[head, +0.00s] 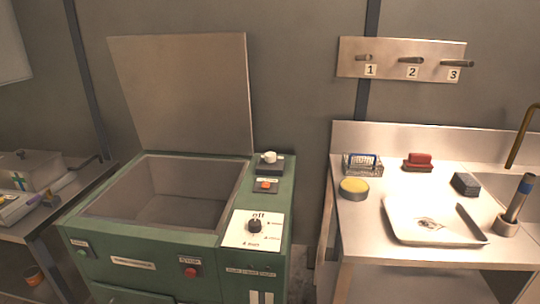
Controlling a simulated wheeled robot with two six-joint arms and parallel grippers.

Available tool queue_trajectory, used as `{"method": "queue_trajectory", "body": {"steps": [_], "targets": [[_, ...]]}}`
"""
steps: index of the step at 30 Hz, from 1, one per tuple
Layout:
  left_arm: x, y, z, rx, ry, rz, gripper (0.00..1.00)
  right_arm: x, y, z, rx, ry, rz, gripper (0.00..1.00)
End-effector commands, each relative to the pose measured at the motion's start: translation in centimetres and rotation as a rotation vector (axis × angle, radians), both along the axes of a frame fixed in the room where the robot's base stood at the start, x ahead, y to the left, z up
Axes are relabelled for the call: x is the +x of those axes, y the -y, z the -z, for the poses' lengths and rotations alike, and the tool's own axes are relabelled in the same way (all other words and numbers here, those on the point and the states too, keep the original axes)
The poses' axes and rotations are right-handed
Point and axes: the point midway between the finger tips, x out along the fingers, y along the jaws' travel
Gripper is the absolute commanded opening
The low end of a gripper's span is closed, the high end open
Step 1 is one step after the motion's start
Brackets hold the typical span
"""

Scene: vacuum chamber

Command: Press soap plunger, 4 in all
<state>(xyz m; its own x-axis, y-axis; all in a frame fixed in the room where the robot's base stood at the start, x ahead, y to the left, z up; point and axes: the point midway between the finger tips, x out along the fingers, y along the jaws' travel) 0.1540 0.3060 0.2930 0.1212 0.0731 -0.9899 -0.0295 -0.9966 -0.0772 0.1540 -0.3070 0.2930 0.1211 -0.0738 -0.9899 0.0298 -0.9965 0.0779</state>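No clearly recognisable soap plunger shows in the head view. A grey upright cylinder with a blue band (519,198) leans in a round base at the right edge of the steel counter (375,215); I cannot tell whether it is a soap dispenser. A round yellow-topped tin or pad (354,186) lies at the counter's left side. Neither of my grippers is in view.
A green chamber (140,262) stands open, its lid (185,90) raised. A white tray (408,232), a red block (418,161), a dark grey block (466,183) and a small wire holder (361,163) are on the counter. Numbered pegs (410,60) hang above. A bench (50,222) stands left.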

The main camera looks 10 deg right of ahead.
Motion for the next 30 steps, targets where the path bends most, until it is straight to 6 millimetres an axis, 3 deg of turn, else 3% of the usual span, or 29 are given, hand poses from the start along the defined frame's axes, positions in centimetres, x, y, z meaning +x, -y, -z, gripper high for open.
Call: {"method": "queue_trajectory", "body": {"steps": [1,3,4,30], "targets": [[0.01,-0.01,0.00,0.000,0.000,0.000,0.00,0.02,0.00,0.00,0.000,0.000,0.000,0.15],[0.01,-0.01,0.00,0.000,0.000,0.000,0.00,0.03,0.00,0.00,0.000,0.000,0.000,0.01],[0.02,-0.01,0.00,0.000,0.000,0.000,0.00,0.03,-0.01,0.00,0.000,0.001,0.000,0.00],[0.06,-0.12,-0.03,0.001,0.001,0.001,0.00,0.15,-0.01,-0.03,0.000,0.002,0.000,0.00]]}}
